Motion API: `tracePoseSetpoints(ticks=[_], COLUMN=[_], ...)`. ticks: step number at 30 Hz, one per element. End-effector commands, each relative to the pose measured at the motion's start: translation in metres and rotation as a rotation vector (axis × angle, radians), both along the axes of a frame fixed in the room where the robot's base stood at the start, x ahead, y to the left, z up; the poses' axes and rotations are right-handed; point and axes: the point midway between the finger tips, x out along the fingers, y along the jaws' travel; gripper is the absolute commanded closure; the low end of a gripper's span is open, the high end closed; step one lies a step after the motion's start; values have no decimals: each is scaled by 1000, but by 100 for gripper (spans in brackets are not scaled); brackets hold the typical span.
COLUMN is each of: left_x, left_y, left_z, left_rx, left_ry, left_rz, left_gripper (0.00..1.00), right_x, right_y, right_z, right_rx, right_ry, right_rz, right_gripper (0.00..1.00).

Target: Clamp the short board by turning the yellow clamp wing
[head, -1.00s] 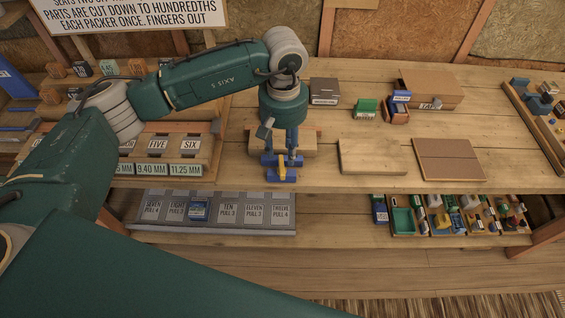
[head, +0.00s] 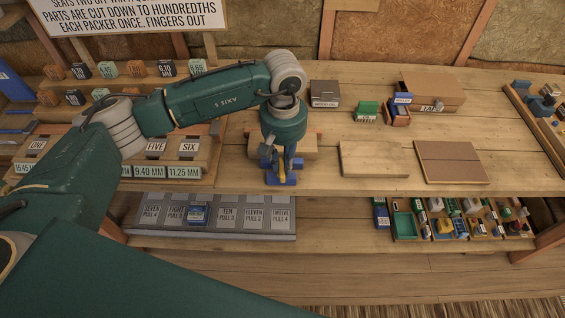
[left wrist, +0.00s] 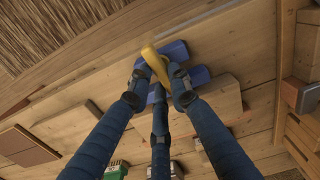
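The yellow clamp wing (left wrist: 155,65) sits on a blue clamp (left wrist: 198,76) at the bench's front edge. In the head view, the clamp (head: 282,180) shows just below my left gripper (head: 280,166), which points down and hides most of the wing. In the left wrist view, my left gripper's fingertips (left wrist: 157,80) are spread on either side of the wing, with a gap between them. I cannot tell whether they touch it. A pale wood block (head: 304,146), perhaps the short board, lies behind the clamp, partly hidden by the gripper. My right gripper is not in view.
A pale board (head: 373,159) and a brown panel (head: 450,161) lie to the right. A grey box (head: 325,94), a green block (head: 367,111) and a cardboard box (head: 433,92) stand farther back. A labelled rack (head: 172,150) is on the left.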

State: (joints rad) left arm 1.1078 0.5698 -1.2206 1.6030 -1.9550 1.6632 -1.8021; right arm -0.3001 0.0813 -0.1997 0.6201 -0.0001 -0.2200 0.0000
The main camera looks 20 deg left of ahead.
Motion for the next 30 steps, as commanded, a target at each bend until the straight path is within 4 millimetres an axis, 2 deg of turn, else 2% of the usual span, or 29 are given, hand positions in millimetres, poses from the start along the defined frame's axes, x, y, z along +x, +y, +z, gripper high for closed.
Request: tracePoseSetpoints(ticks=[7,21,30], left_x=[1,1,1], left_y=[0,1,2], left_z=[-3,-3,1], left_rx=[0,1,4], left_ry=[-2,-3,-2], left_rz=[-48,-374,-450], left_gripper=[100,100,100], right_x=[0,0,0], right_y=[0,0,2], right_z=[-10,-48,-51], right_rx=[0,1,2], right_ry=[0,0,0], right_rz=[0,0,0], right_gripper=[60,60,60])
